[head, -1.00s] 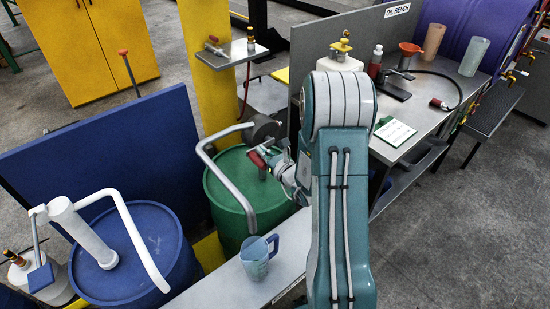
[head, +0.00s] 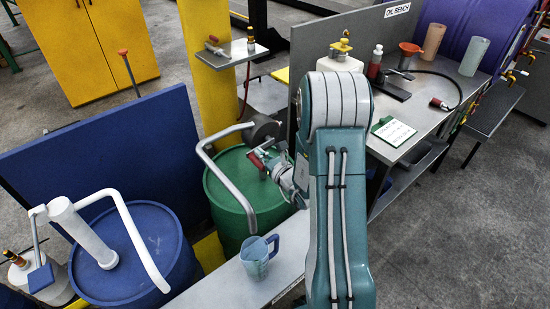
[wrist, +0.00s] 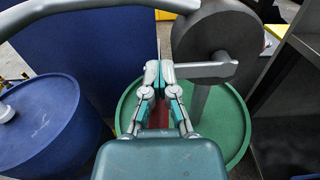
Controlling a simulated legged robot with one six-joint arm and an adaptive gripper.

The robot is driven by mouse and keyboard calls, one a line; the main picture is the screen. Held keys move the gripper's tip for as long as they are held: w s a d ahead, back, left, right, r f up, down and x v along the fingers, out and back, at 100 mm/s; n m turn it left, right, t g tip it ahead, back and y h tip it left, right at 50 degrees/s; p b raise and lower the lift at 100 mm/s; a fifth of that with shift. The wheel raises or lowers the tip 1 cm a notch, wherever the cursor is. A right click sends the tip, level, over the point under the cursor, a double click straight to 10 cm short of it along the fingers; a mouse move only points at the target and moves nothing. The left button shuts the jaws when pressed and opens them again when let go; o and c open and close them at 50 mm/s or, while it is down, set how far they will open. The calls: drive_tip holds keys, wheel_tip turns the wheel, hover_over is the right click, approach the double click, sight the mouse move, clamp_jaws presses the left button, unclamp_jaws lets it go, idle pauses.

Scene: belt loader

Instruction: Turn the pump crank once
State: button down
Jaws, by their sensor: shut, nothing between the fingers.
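The grey rotary pump (head: 262,128) stands on the green drum (head: 222,195). In the wrist view its round body (wrist: 212,40) is at the upper right. The crank arm (wrist: 208,70) runs left from it to beside my fingertips. The red crank handle (head: 257,161) shows at the left of my gripper (head: 272,165) in the head view. In the wrist view the red handle (wrist: 156,116) shows between and beyond my finger links, partly hidden. My gripper (wrist: 158,72) is shut at its tips; I cannot tell whether it touches the handle.
The pump's grey curved spout (head: 222,178) reaches left and forward, above a blue jug (head: 258,258) on a grey bench. A blue drum (head: 145,250) with a white pump stands left. A blue panel (head: 90,155) is behind. The oil bench (head: 430,115) is at right.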

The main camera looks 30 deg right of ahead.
drive_tip(key=shift+a+f, duration=0.15)
drive_tip(key=shift+f, duration=0.4)
drive_tip(key=shift+r, duration=0.75)
drive_tip(key=shift+d+r, duration=0.35)
drive_tip(key=shift+r, duration=0.3)
drive_tip(key=shift+d+r, duration=0.3)
drive_tip(key=shift+r, duration=0.3)
unclamp_jaws()
drive_tip(key=shift+w, duration=0.1)
drive_tip(key=s+d, duration=0.1)
drive_tip(key=s, duration=0.9)
drive_tip(key=shift+d, duration=0.2)
